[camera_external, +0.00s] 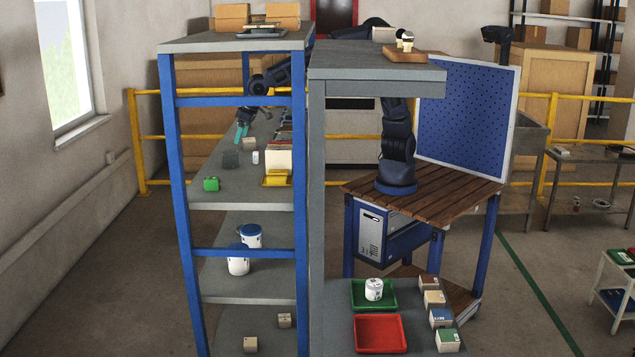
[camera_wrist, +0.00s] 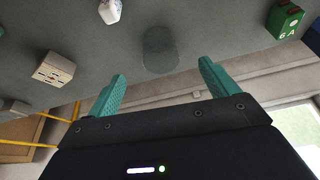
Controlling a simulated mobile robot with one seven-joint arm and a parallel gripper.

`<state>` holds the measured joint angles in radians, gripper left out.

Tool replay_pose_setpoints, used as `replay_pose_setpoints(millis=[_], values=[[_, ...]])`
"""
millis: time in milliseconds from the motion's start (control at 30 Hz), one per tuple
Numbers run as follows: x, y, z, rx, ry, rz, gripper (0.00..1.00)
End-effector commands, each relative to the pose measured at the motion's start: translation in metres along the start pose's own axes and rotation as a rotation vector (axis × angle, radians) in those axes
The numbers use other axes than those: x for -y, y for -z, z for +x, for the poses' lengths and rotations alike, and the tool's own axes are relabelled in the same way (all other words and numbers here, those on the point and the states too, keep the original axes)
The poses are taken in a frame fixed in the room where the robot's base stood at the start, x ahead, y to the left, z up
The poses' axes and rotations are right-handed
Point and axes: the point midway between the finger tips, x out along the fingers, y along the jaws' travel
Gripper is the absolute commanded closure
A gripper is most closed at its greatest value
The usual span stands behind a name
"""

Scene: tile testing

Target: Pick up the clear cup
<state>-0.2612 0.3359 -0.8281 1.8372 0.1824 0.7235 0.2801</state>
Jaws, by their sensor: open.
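The clear cup (camera_wrist: 160,50) is a dark, see-through cylinder on the grey shelf top (camera_wrist: 215,30). In the wrist view it appears beyond my fingertips, roughly centred between them. In the external view the cup (camera_external: 231,159) stands on the middle shelf (camera_external: 240,192), a little below my gripper in the picture. My gripper (camera_wrist: 162,74) has two teal fingers spread wide with nothing between them. In the external view my gripper (camera_external: 241,132) hangs at the shelf's left edge, apart from the cup.
A small white bottle (camera_wrist: 110,11) and a beige box (camera_wrist: 54,70) stand to one side of the cup, a green box (camera_wrist: 284,20) to the other. Yellow trays (camera_external: 276,179) lie right of the cup in the external view. A blue shelf post (camera_external: 174,140) stands at left.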

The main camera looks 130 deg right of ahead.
Motion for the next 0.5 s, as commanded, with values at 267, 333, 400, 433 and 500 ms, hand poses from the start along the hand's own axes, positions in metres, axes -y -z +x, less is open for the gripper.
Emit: replay_pose_setpoints(millis=[267,333,400,433,500], values=[[0.000,0.012,0.013,-0.021,-0.026,0.014,0.14],[0.000,0.012,0.019,-0.020,-0.026,0.014,0.14],[-0.001,0.013,0.028,-0.020,-0.027,0.015,0.14],[-0.002,0.013,0.032,-0.020,-0.027,0.015,0.14],[-0.002,0.013,0.043,-0.020,-0.027,0.014,0.14]])
